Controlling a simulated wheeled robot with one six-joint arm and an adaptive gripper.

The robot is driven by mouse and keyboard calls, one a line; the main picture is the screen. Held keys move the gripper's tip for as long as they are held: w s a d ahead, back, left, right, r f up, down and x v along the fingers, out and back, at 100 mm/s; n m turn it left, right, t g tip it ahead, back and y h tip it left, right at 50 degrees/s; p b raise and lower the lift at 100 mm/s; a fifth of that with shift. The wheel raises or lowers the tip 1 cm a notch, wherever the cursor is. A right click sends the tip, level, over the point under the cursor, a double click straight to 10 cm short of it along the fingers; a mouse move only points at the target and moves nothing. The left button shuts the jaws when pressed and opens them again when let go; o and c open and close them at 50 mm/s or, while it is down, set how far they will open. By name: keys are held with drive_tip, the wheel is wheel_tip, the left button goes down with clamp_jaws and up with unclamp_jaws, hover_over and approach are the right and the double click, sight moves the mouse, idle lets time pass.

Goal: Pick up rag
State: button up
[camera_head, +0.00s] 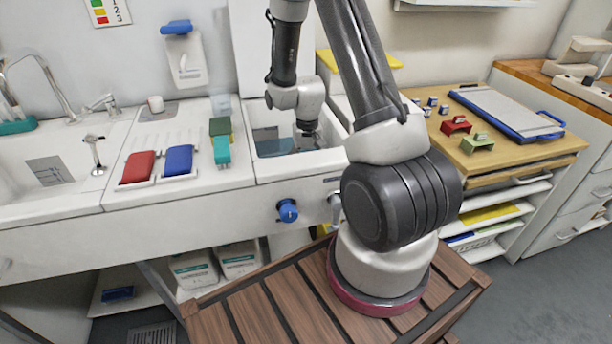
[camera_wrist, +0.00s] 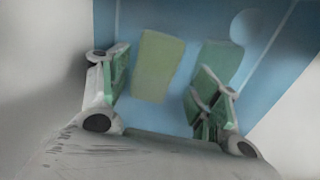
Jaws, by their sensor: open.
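My gripper (camera_wrist: 163,88) is open, with a finger on each side in the wrist view. In the head view my gripper (camera_head: 306,137) reaches down into a basin at the end of the counter. A flat, pale green rectangular piece (camera_wrist: 158,60) lies on the blue basin floor, beyond and between the fingers; it may be the rag. A second, teal-green piece (camera_wrist: 222,58) lies to its right, partly hidden behind the right finger. I cannot tell how far the fingertips are above them. In the head view my gripper mostly hides the basin's contents.
The basin's pale walls (camera_wrist: 40,70) stand close on both sides. On the counter to the left are a red piece (camera_head: 138,166), a blue piece (camera_head: 178,160) and a teal piece (camera_head: 221,151). A blue knob (camera_head: 288,211) sits on the front panel.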

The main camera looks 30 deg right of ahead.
wheel_tip(320, 180, down, 5)
drive_tip(key=shift+d+r, duration=0.1)
drive_tip(key=c, duration=0.8)
